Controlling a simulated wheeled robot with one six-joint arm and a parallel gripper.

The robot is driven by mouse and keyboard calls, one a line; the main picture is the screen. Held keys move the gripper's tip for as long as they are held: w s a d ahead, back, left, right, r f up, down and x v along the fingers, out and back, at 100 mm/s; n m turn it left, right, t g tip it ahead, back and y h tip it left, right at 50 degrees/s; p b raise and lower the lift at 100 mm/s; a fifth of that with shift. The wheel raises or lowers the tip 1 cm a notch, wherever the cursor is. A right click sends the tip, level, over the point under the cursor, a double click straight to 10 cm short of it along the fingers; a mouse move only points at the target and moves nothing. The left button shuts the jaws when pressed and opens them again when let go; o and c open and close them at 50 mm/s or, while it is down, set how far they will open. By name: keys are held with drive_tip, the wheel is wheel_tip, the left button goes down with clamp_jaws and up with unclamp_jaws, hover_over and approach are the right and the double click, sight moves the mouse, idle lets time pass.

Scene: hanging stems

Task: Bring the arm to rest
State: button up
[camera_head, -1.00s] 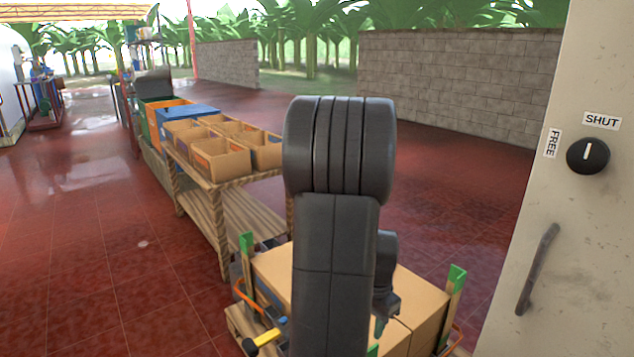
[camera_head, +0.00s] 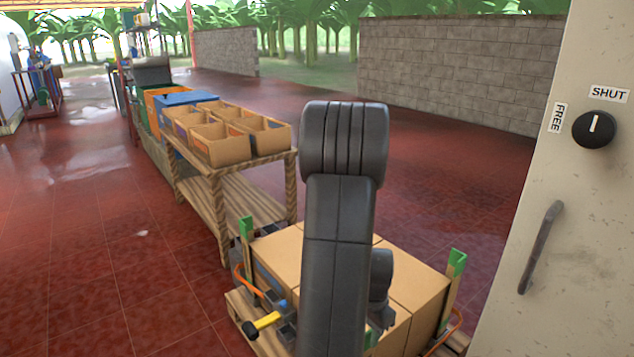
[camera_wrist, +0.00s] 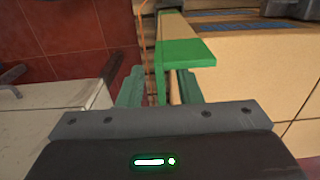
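My arm (camera_head: 338,230) stands folded upright in the middle of the head view, its elbow high and its forearm behind the near link. In the head view the gripper is mostly hidden behind my arm. A wooden post with a green corner cap (camera_wrist: 186,52) stands just beyond the fingers in the wrist view; I cannot tell whether they touch it.
Boxes stacked on a pallet (camera_head: 415,290) stand close around my arm, with green-capped posts at the corners. A wooden shelf (camera_head: 222,205) carries open cartons. A pale cabinet with a handle (camera_head: 540,248) and a FREE/SHUT knob (camera_head: 594,129) stands close on the right. The red floor at left is clear.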

wheel_tip(320, 180, up, 10)
drive_tip(key=p, duration=0.6)
drive_tip(key=shift+f+p, duration=0.25)
drive_tip(key=shift+p, duration=0.1)
drive_tip(key=shift+f, duration=0.1)
